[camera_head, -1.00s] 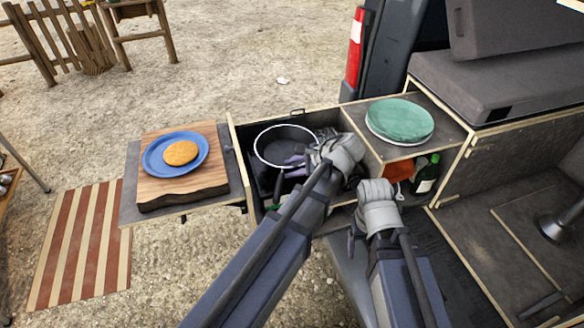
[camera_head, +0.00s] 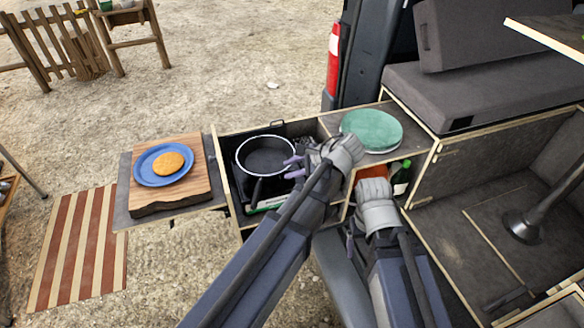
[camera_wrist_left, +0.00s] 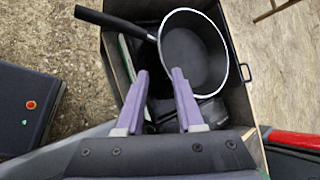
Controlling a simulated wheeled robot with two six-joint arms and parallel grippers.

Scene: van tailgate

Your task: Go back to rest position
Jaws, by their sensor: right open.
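My left gripper (camera_head: 294,167) is over the right part of the pulled-out drawer (camera_head: 222,180). In the left wrist view its purple fingers (camera_wrist_left: 160,74) stand apart with nothing between them. A dark frying pan (camera_head: 266,158) with a pale rim sits in the drawer, beside the left fingertips; it also shows in the left wrist view (camera_wrist_left: 195,55), beyond the fingers with its handle to the left. My right gripper (camera_head: 350,245) is lower right, in front of the cabinet; its fingers are mostly hidden by its wrist. I see nothing held in it.
A blue plate (camera_head: 148,172) with an orange-brown patty (camera_head: 169,162) rests on a wooden board (camera_head: 198,185) to the left. A green round plate (camera_head: 372,129) lies on the cabinet top, with a dark green bottle (camera_head: 401,180) below it. The van's cushions (camera_head: 490,85) are at the right.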

